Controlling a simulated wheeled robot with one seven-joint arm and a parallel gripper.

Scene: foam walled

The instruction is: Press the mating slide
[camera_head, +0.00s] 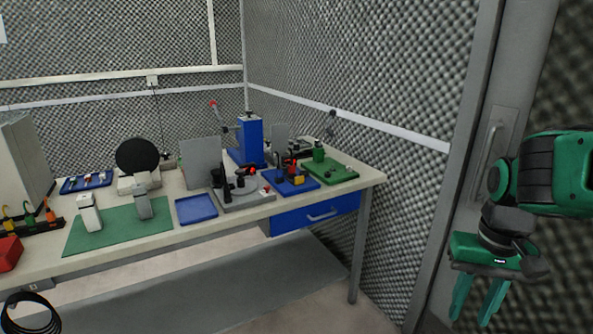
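I cannot tell for sure which part is the mating slide at this size. A blue fixture plate (292,186) with small black, red and orange parts sits near the right end of the bench. A grey plate fixture (246,197) with black posts and a red knob stands left of it. A green plate (331,174) with small parts lies to its right. A tall blue press-like stand (249,142) with a red-tipped lever rises behind. My gripper (478,306), with green fingers, is at the right, well apart from the bench. Its fingers are spread, with nothing visible between them.
The bench (153,243) carries a green mat (115,234) with two pale devices, an empty blue tray (196,209) and a black disc (137,156). A blue drawer (315,213) hangs under its right end. Bare floor lies beside the bench leg; a door handle (487,155) is near my arm.

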